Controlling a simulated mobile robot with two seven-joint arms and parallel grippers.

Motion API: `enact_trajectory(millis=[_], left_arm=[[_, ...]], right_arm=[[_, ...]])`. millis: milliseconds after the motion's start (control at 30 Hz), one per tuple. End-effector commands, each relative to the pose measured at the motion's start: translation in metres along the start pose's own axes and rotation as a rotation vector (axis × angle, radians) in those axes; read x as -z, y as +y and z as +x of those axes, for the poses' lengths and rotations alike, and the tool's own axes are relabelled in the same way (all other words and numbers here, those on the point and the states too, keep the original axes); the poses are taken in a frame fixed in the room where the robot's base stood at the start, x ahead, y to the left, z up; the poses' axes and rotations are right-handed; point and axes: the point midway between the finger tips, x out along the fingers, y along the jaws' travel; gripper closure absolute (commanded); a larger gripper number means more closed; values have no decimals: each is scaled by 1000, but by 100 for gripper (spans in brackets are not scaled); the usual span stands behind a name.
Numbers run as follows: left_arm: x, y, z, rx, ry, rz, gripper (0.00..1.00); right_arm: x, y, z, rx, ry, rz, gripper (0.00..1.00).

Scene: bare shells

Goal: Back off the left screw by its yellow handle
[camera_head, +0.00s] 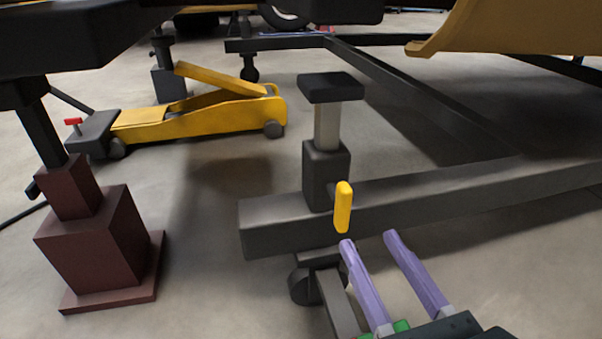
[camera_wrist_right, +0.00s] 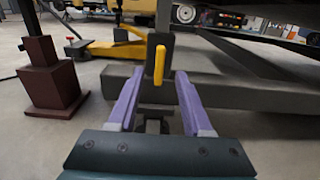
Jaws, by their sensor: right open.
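The yellow handle (camera_head: 343,207) stands upright on the side of a dark screw post (camera_head: 326,172) with a flat black pad (camera_head: 330,87) on top. The post rises from a dark steel frame beam (camera_head: 275,226). My right gripper (camera_head: 368,241) is open, its purple fingers pointing toward the handle from just below and in front of it. In the right wrist view the handle (camera_wrist_right: 159,65) shows ahead, between the lines of the two fingers (camera_wrist_right: 158,92) and beyond their tips. Nothing is between the fingers. My left gripper does not show.
A yellow floor jack (camera_head: 195,118) stands at the back left. A dark red stand (camera_head: 97,238) is at the left. A yellow panel (camera_head: 510,27) hangs at the upper right. A caster (camera_head: 302,286) sits under the beam. Floor between stand and beam is clear.

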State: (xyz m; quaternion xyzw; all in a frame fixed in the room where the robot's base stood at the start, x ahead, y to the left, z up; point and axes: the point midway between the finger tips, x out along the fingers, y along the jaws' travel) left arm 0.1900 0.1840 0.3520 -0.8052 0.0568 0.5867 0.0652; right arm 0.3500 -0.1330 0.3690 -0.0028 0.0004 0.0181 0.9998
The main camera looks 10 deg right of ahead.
Motion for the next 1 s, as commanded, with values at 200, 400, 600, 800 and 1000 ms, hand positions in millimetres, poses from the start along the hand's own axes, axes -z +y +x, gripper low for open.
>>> enact_trajectory(millis=[200,400,600,800,1000], left_arm=[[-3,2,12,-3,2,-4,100],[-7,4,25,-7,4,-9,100],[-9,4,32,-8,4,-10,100],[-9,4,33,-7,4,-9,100],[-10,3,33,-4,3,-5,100]], right_arm=[[2,-1,31,6,-6,7,50],[2,-1,70,4,-5,5,50],[1,-1,93,3,-2,4,50],[0,-1,98,2,-1,2,50],[0,-1,97,2,-1,3,57]])
